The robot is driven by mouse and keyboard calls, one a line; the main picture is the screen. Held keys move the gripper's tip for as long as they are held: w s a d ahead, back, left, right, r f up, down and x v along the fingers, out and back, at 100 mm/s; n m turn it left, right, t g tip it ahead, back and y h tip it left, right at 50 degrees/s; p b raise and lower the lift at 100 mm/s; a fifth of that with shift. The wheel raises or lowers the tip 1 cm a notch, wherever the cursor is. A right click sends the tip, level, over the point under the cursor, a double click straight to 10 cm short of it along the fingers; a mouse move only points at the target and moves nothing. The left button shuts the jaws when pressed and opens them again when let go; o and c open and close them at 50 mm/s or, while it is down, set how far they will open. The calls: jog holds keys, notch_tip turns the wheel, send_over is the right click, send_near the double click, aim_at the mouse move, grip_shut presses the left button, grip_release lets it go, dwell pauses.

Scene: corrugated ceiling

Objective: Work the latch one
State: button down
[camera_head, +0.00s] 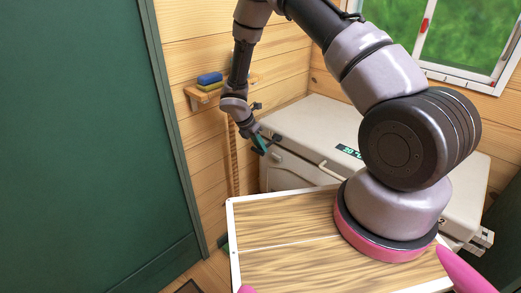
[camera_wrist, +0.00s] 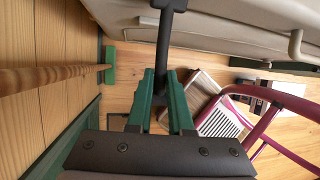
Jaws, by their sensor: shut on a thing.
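The pale appliance (camera_head: 310,117) stands in the corner, with a small lit display on its top. It also shows along the top of the wrist view (camera_wrist: 240,30). A dark latch handle (camera_wrist: 165,40) sticks out from its side near the left end and runs down between my fingers in the wrist view. My gripper (camera_wrist: 167,85) has green fingers on both sides of this dark bar and is shut on it. In the head view my gripper (camera_head: 260,143) is at the appliance's left front top edge; the latch is too small there to make out clearly.
A broom (camera_wrist: 50,80) with a wooden handle leans close by on the left. A pale bar handle (camera_wrist: 296,45) sticks out from the appliance. A green door (camera_head: 75,140) fills the left side.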

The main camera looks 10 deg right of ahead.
jog(key=shift+w+r, duration=0.1)
jog(key=shift+r, duration=0.3)
jog(key=shift+d, duration=0.1)
jog(key=c, duration=0.8)
grip_release()
jog(key=shift+c, duration=0.2)
jog(key=v, duration=1)
jog(key=shift+r, duration=0.45)
